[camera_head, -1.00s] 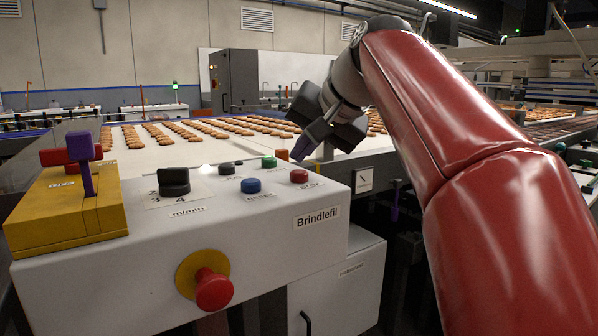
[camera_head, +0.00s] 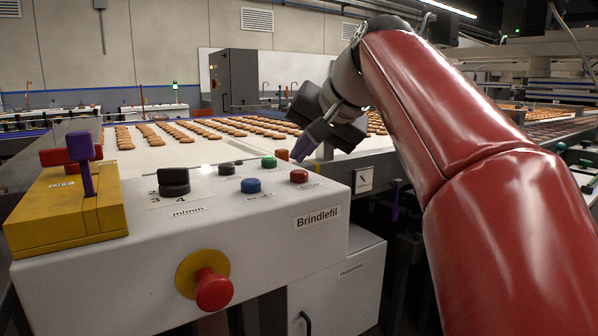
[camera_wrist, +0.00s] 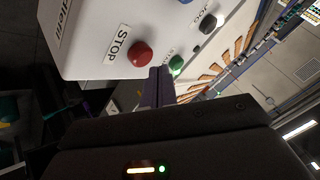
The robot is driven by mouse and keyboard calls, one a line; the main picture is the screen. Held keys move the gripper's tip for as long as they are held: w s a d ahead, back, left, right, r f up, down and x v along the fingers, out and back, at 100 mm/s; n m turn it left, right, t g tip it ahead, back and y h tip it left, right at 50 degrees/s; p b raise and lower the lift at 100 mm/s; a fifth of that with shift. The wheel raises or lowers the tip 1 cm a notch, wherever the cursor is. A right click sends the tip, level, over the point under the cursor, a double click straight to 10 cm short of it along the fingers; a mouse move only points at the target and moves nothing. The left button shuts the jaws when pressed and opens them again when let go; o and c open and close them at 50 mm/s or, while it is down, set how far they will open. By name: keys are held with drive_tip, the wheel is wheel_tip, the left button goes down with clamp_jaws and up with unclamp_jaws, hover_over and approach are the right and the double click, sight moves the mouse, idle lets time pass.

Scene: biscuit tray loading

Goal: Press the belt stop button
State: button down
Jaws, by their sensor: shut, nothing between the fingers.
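The red stop button (camera_head: 299,176) sits at the right end of the white control panel's sloped top. In the wrist view the red stop button (camera_wrist: 140,53) stands beside a printed STOP label (camera_wrist: 117,43). My gripper (camera_head: 303,153) is shut and empty, with its purple fingers just behind and above the button in the head view. In the wrist view the shut fingertips (camera_wrist: 159,72) appear close beside the red button, over its lower right edge; I cannot see any contact.
A green button (camera_head: 269,162), a blue button (camera_head: 251,185) and a black speed knob (camera_head: 174,181) share the panel. A red emergency mushroom button (camera_head: 213,289) is on its front. A yellow box (camera_head: 66,212) stands left. Biscuits (camera_head: 236,128) lie on the belt behind.

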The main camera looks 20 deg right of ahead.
sight(303, 174)
drive_tip(key=shift+f, duration=0.45)
drive_tip(key=shift+f+b, duration=0.6)
drive_tip(key=shift+b, duration=0.05)
idle(0.7)
drive_tip(key=shift+r, duration=0.1)
drive_tip(key=shift+r+p, duration=0.95)
drive_tip(key=shift+p, duration=0.1)
wheel_tip(303, 174, up, 3)
drive_tip(key=p, duration=0.3)
drive_tip(key=shift+r+p, duration=0.55)
drive_tip(key=shift+r, duration=0.5)
